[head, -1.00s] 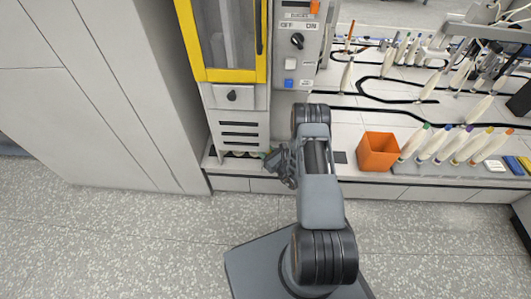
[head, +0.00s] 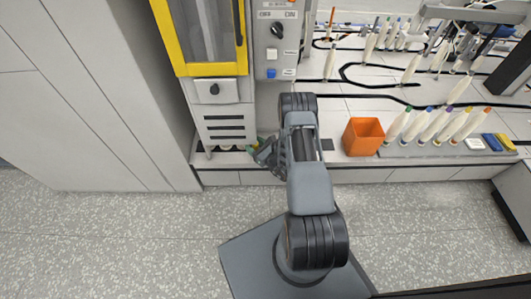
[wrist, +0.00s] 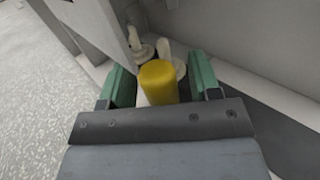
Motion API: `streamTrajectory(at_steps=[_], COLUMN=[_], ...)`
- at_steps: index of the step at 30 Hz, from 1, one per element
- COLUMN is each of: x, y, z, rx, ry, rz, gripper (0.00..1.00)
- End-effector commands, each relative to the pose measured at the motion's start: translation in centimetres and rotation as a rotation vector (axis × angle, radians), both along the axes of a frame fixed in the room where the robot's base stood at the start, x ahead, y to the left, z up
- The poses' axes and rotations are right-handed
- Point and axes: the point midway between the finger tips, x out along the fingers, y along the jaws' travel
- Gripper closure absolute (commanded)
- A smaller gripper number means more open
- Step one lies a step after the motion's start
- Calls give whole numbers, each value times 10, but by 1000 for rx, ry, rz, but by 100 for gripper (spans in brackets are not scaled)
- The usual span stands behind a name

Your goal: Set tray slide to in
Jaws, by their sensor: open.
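A yellow round-topped cylinder (wrist: 158,82) stands between the green fingertips of my gripper (wrist: 162,86) in the wrist view. I cannot tell whether it is the tray slide's knob. My gripper is open, with a finger on each side of it and no clear contact. In the head view my gripper (head: 262,150) is low in front of the machine's base, beside the slotted grey panel (head: 224,128). The tray slide itself is not clearly visible, and my arm and gripper cover part of that area.
Pale bobbin-like pieces (wrist: 165,50) stand just behind the yellow cylinder. A yellow-framed cabinet (head: 205,69) rises above. An orange bin (head: 362,138) and a rack of several bobbins (head: 440,150) stand on the counter to the right. The speckled floor in front is clear.

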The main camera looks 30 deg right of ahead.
Motion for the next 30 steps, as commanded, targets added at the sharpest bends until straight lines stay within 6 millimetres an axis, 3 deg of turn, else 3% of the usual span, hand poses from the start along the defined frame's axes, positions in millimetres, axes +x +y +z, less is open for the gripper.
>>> streamTrajectory(at_steps=[15, 22, 30], x=[-94, -114, -119], y=[-33, -40, -41], z=[2, 1, 0], rx=[3, 2, 0], ry=[1, 1, 0], rz=[-6, -2, 0], gripper=[43, 43, 43])
